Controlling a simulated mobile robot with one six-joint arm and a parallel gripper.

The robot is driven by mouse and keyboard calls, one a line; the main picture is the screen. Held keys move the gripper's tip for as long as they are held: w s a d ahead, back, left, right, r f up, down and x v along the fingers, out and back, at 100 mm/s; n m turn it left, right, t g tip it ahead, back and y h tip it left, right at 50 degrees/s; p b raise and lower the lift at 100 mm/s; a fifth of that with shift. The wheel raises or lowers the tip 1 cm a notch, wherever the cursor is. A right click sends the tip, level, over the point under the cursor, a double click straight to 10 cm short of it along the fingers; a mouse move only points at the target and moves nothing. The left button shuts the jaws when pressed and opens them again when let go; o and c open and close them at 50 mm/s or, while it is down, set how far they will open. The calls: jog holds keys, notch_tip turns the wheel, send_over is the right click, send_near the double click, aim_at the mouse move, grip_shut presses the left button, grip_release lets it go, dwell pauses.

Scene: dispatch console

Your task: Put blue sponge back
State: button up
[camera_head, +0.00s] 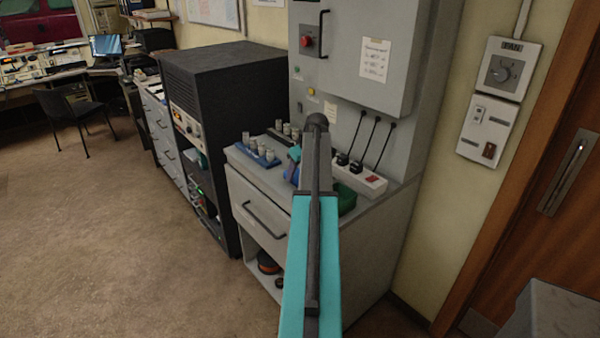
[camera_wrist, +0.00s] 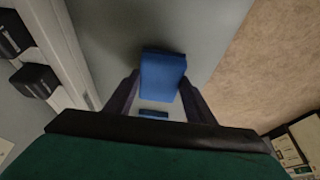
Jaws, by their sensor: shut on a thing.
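The blue sponge (camera_wrist: 162,75) is a small block between the two dark fingers of my gripper (camera_wrist: 160,98) in the wrist view. My gripper is shut on it, with a finger along each side. The grey counter top (camera_wrist: 105,30) lies beyond the sponge; I cannot tell how far above it the sponge is. In the head view my teal and black arm hides most of my gripper. A bit of blue shows left of the arm there, but I cannot tell whether it is the sponge.
A blue rack (camera_head: 258,156) with several grey cylinders stands on the counter's left part. A white power strip (camera_head: 362,180) with black plugs lies at the right. A green container (camera_head: 347,199) is partly hidden by my arm. A dark equipment rack (camera_head: 225,85) stands left.

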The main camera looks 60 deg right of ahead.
jog(key=shift+f, duration=0.45)
jog(key=shift+f, duration=0.2)
jog(key=o, duration=1)
jog(key=shift+r, duration=0.25)
jog(key=shift+b+v, duration=1.25)
jog(key=shift+v, duration=4.7)
